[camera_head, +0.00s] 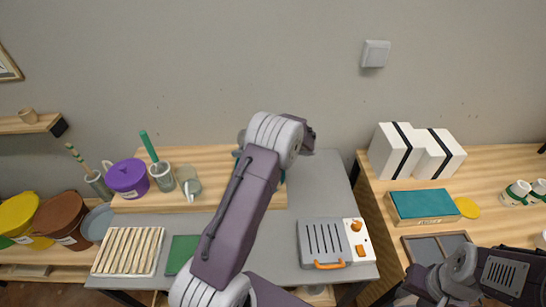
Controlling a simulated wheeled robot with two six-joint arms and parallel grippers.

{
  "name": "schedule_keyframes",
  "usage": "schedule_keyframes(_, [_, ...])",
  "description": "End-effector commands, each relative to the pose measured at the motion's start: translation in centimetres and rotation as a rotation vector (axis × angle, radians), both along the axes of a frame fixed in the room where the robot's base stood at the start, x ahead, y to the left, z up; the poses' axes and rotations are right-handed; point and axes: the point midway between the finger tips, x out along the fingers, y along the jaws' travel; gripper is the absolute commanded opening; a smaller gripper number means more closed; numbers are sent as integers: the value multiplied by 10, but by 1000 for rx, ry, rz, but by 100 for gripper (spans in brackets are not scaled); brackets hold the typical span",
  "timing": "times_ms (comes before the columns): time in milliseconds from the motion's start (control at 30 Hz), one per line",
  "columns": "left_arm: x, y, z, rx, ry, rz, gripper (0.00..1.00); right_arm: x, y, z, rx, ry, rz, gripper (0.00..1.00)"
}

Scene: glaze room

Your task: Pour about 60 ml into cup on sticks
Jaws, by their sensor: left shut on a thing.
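My left arm rises through the middle of the view, and its wrist hides most of the left gripper (308,136). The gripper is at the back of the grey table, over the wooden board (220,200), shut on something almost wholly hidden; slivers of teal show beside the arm. A white tray with a row of pale wooden sticks (128,251) lies at the front left, with no cup visible on it. A greyish translucent cup (189,181) with a white stick stands on the board. My right gripper (440,283) is at the lower right; its jaws are unclear.
On the board stand a purple lidded pot (128,179) and a pale cup (162,176) with a green stick. A green pad (183,253) and a grey slotted appliance (324,243) lie in front. A teal box (422,207) is on the right table. A gap separates the tables.

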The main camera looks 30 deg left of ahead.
Motion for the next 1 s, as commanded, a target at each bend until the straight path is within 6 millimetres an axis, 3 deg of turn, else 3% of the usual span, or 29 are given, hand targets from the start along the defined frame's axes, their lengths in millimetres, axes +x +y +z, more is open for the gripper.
schedule_keyframes(1000, [0,-1,6,103,-5,1,0,0,0,-21,0,0,0,36])
